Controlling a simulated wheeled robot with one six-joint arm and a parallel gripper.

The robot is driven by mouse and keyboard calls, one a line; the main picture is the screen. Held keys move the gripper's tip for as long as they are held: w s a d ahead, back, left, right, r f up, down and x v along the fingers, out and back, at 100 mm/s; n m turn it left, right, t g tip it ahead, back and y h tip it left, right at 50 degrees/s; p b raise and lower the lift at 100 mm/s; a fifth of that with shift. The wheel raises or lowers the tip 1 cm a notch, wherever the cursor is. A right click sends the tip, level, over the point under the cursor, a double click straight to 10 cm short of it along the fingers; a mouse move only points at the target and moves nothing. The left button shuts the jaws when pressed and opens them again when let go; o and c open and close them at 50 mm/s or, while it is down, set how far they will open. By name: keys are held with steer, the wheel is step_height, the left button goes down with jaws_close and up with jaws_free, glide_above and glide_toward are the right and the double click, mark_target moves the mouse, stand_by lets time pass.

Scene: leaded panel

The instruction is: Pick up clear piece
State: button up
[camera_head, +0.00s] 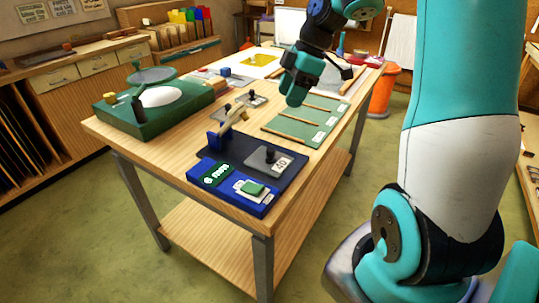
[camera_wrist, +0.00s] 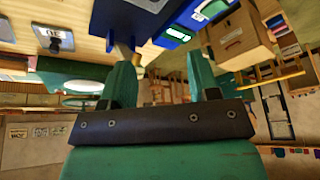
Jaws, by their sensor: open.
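I cannot make out a clear piece with certainty in either view. My gripper (camera_head: 297,92) hangs above the far part of the wooden table (camera_head: 190,150), near the green divided mat (camera_head: 285,128). Its body hides part of the table behind it. In the wrist view my gripper (camera_wrist: 161,72) shows two teal fingers spread wide apart. Nothing is visible between the fingers. Labels and thin wooden strips lie on the green mat.
A blue device with a green piece on it (camera_head: 252,188) stands at the table's near edge. An orange bin (camera_head: 383,90) stands beyond the table.

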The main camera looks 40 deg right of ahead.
steer(key=p, duration=0.1)
glide_above(270, 149)
steer(key=d, duration=0.2)
steer(key=f, duration=1)
steer(key=shift+s+a+f, duration=0.1)
steer(key=shift+s+f, duration=0.25)
steer(key=shift+f, duration=0.05)
steer(key=shift+p+x, duration=0.9)
steer(key=shift+x, duration=2.05)
steer(key=shift+s, duration=0.15)
steer(key=c, duration=0.9)
